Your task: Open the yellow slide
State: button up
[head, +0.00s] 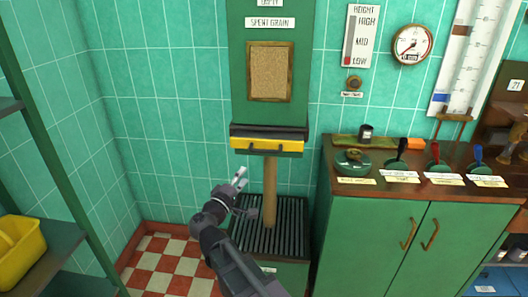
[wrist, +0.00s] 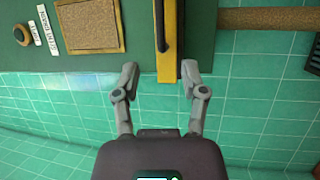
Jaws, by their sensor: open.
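The yellow slide (head: 266,146) is a flat yellow front at the foot of the green spent grain chute (head: 237,60), with a dark handle along it. In the wrist view the slide (wrist: 168,62) appears turned on its side, and its near end lies between my fingertips in the picture. My gripper (head: 241,180) is below and left of the slide in the head view. In the wrist view my gripper (wrist: 159,72) is open, with nothing held. I see no clear contact with the slide or its handle.
A tan, grain-textured column (head: 270,190) runs from below the slide to a slatted grate (head: 290,232). A green cabinet (head: 388,240) with handled tools on top stands close on the right. A shelf with a yellow tub (head: 18,250) is at left.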

aim_at(264, 151)
jog(key=p+x, duration=0.2)
jog(key=x, duration=1.1)
jog(key=shift+w+d, duration=0.1)
jog(key=shift+w, duration=0.15)
grip_shut()
